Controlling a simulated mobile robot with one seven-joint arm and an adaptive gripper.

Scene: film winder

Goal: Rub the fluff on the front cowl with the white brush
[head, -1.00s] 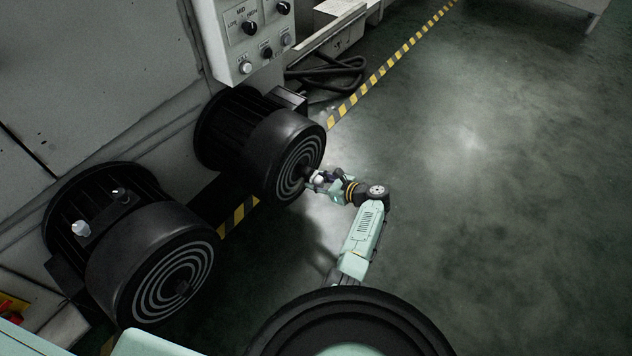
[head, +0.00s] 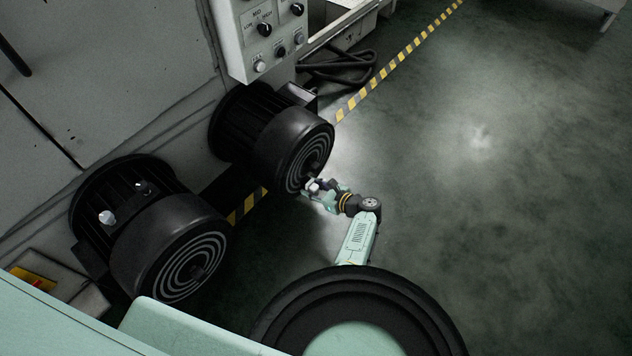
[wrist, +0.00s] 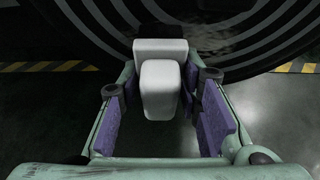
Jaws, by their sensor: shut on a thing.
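The white brush (wrist: 160,85) sits between my gripper's purple-padded fingers in the wrist view, its blocky head toward the ringed cowl. My gripper (wrist: 160,110) is shut on it. In the head view my gripper (head: 318,188) is at the lower right of the farther motor's black cowl (head: 299,140), close to its ringed face. That face also fills the top of the wrist view (wrist: 275,30). A dark, rough patch (wrist: 222,42), possibly the fluff, lies on the rings just right of the brush. Whether the brush touches the face cannot be told.
A second ringed motor (head: 168,250) stands at the left, nearer to me. A grey control box (head: 262,40) with knobs hangs above the farther motor. Black hoses (head: 345,68) lie behind it. A yellow-black strip (head: 395,62) marks the floor. Open floor (head: 500,200) extends right.

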